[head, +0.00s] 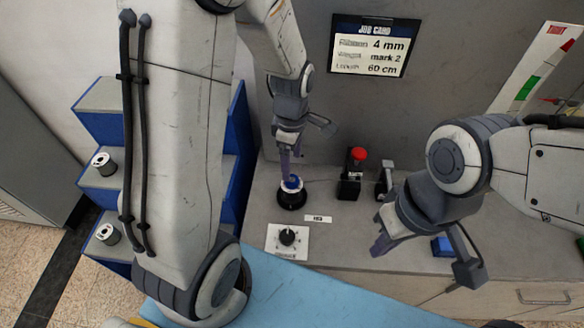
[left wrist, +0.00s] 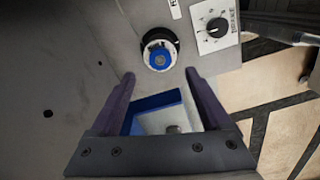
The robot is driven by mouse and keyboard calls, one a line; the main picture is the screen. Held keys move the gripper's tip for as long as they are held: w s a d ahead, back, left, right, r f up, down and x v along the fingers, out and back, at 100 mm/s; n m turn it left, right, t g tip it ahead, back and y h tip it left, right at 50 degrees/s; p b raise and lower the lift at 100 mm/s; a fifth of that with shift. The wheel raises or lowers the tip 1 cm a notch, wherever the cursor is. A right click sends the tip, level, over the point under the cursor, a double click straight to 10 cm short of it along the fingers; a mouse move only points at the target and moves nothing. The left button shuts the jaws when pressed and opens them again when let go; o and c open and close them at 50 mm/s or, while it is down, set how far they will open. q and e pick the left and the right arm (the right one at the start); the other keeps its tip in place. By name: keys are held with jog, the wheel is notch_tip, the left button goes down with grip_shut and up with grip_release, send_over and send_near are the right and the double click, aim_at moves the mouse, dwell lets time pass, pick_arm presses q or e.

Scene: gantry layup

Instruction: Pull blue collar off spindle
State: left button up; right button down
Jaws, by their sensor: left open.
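The blue collar (head: 293,181) sits on a round black-and-white spindle base (head: 291,200) on the grey bench. In the left wrist view the blue collar (left wrist: 158,61) shows as a blue ring around a pale centre, on the white disc of the base (left wrist: 174,41). My left gripper (head: 287,172) points down over the collar and partly covers it in the head view. In the left wrist view my left gripper (left wrist: 159,76) is open and empty, with the collar just past its fingertips. My right gripper (head: 379,246) hangs over the bench at right; its finger gap is unclear.
A white dial panel (head: 287,242) lies in front of the spindle. A red-button box (head: 351,178) and a dark grey device (head: 385,178) stand to its right. A blue block (head: 441,246) is near my right gripper. Blue-sided steps (head: 100,128) with spools stand at left.

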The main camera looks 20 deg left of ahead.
aim_at(292, 181)
pick_arm(q)
notch_tip(292, 181, down, 6)
jog(key=shift+f, duration=0.25)
grip_shut()
dwell(0.4)
